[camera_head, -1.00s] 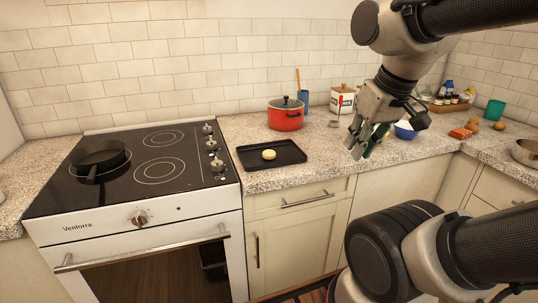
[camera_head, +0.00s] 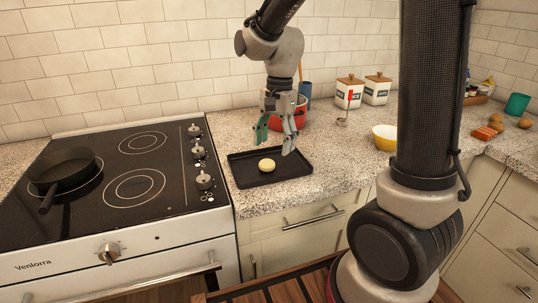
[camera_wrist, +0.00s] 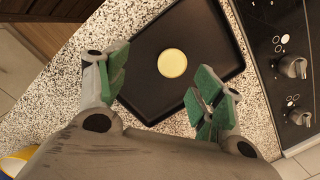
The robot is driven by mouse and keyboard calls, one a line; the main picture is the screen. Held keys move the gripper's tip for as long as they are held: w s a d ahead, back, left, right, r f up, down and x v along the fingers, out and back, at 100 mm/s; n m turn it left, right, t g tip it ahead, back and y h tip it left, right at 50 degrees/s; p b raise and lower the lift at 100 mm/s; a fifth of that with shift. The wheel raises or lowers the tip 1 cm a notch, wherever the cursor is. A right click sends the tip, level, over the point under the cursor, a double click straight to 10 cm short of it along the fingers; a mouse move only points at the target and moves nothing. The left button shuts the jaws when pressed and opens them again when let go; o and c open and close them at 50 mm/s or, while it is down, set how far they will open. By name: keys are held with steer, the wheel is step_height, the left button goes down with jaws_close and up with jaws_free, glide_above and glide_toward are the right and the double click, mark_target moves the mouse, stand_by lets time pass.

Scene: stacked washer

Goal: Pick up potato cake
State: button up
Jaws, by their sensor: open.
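The potato cake (camera_head: 266,165) is a small round pale-yellow disc lying on a flat black tray (camera_head: 243,179) on the counter. In the wrist view the potato cake (camera_wrist: 172,63) lies on the tray (camera_wrist: 205,20), ahead of and between my finger lines. My gripper (camera_head: 275,142) is open and empty, fingers pointing down, above the back part of the tray. In the wrist view my gripper (camera_wrist: 165,100) has its green-padded fingers spread wide, with the cake beyond them and untouched.
A stove with a black pan (camera_head: 62,170) stands left of the tray. A red pot (camera_head: 298,118) is partly hidden behind my gripper. A yellow bowl (camera_head: 385,138), a ladle-like utensil and white canisters (camera_head: 376,90) stand to the right. Open counter lies right of the tray.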

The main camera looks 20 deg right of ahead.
mark_target(267, 162)
steer(key=shift+w+r+m, duration=0.35)
steer(key=shift+w+m, duration=0.45)
steer(key=shift+m, duration=0.2)
steer(key=shift+w+a+m, duration=0.1)
steer(key=shift+w+m, duration=0.1)
steer(key=shift+m, duration=1.3)
steer(key=f, duration=0.5)
steer(key=a+f, duration=0.1)
steer(key=f, duration=0.1)
steer(key=shift+s+a+f, duration=0.1)
steer(key=shift+f, duration=0.2)
steer(key=c, duration=1.1)
